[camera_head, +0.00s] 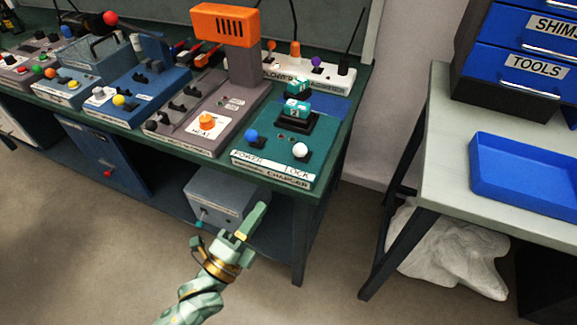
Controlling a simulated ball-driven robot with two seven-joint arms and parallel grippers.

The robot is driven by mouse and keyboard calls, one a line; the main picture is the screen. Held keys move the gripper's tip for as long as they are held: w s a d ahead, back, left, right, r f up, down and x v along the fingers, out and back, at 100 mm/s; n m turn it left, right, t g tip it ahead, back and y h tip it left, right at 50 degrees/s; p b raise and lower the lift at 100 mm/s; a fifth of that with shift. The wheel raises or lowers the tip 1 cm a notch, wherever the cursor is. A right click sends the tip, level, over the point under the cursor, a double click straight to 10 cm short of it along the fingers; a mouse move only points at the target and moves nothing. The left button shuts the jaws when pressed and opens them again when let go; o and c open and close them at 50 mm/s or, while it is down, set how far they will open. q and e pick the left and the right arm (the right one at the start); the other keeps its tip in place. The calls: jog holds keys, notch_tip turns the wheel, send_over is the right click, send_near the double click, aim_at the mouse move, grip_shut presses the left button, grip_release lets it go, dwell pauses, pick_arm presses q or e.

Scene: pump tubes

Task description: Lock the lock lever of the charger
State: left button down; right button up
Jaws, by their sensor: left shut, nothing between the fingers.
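The charger (278,158) is a teal box at the right end of the bench, labelled "CHARGER" on its front edge. A blue knob (251,135) sits by the "POWER" label. The lock lever's white knob (300,150) sits by the "LOCK" label. Two teal blocks marked with numbers (295,108) stand at the back of the charger in black holders. My left gripper (256,222) is shut and empty, in front of the bench and below the charger's front edge, apart from it. My right gripper does not show.
A grey station with an orange head (225,25) stands left of the charger, and a blue station (130,95) lies further left. A grey box (222,195) is under the bench. A side table (450,180) with a blue tray (530,180) stands at right across a gap.

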aim_at(300, 153)
pick_arm(q)
jog(key=b+x, duration=0.2)
jog(key=x, duration=1)
jog(key=shift+w, duration=0.1)
